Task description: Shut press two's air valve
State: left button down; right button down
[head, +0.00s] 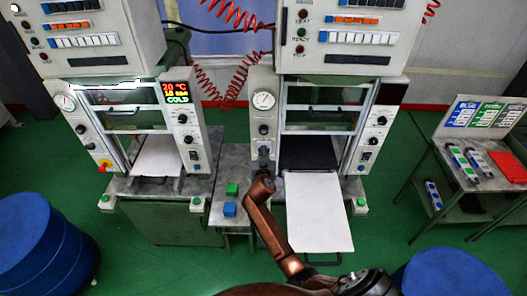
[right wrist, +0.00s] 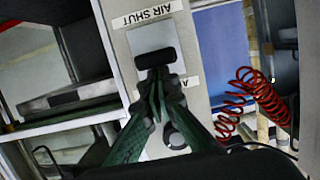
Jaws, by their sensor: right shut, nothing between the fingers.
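The right-hand press (head: 324,118) has a pale left column with a round gauge (head: 264,100). My right gripper (head: 263,165) is at the lower part of that column. In the right wrist view, the air valve's black handle (right wrist: 155,58) lies crosswise on a grey plate, under a label reading "AIR SHUT" (right wrist: 147,14), upside down. My right gripper (right wrist: 158,84) is shut and empty, its fingertips at the handle's edge; I cannot tell whether they touch. A second label is mostly hidden behind the fingers. In the head view the gripper hides the handle. My left gripper is not in view.
The left-hand press (head: 122,118) has a lit display reading "COLD". A white tray (head: 318,212) sticks out of the right-hand press. A small table (head: 232,190) with green and blue blocks stands between presses. Blue drums (head: 38,240) and a side table (head: 475,185) stand around.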

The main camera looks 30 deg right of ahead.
notch_tip(320, 180, down, 3)
jog(key=shift+f+b, duration=0.15)
jog(key=shift+b, duration=0.95)
